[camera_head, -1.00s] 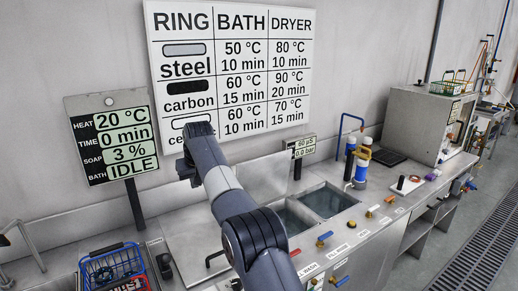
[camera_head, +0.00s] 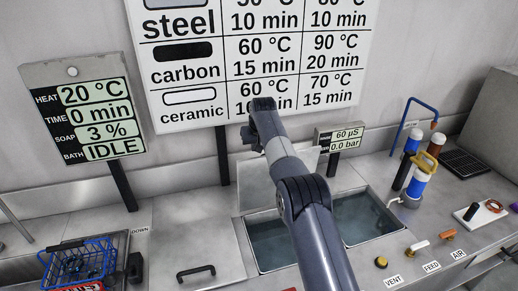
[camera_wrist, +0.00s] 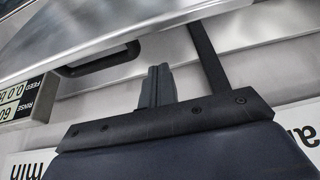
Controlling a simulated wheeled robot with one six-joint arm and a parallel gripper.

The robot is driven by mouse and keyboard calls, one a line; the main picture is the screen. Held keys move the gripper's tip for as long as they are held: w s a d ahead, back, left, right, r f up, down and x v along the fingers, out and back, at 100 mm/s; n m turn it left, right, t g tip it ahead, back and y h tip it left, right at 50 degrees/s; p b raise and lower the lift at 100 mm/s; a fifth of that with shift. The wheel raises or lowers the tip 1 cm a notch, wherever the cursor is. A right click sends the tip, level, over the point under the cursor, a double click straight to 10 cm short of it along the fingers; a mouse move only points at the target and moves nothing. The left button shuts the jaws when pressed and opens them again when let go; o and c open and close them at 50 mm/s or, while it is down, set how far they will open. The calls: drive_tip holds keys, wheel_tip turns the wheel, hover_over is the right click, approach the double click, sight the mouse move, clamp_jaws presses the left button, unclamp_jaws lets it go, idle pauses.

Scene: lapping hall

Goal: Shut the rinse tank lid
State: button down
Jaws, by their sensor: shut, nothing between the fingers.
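The rinse tank lid (camera_head: 258,180) is a grey metal panel that stands raised behind the left of two open water-filled basins (camera_head: 268,248) in the head view. My arm hides part of it. In the wrist view a metal panel, seemingly this lid (camera_wrist: 160,30), spans the top, with a dark bar handle (camera_wrist: 97,60) on it. My gripper (camera_wrist: 156,72) is shut and empty, with its fingers below the panel's edge in that picture. Contact with the panel cannot be told. In the head view my gripper is up in front of the wall chart, its fingertips unclear.
A flat metal cover (camera_head: 195,240) with a black handle lies left of the basins. A blue wire basket (camera_head: 78,262) is at lower left. The wall chart (camera_head: 205,75) is behind my arm.

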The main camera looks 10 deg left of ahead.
drive_tip(key=shift+s+d+r, duration=0.1)
drive_tip(key=shift+s+d, duration=0.15)
drive_tip(key=shift+s, duration=0.4)
drive_tip(key=shift+s+d+f, duration=0.1)
drive_tip(key=shift+s+d, duration=0.1)
drive_tip(key=shift+s, duration=0.4)
drive_tip(key=shift+s+d+r, duration=0.1)
drive_tip(key=shift+s+d, duration=0.15)
drive_tip(key=shift+s, duration=0.4)
drive_tip(key=shift+s, duration=0.1)
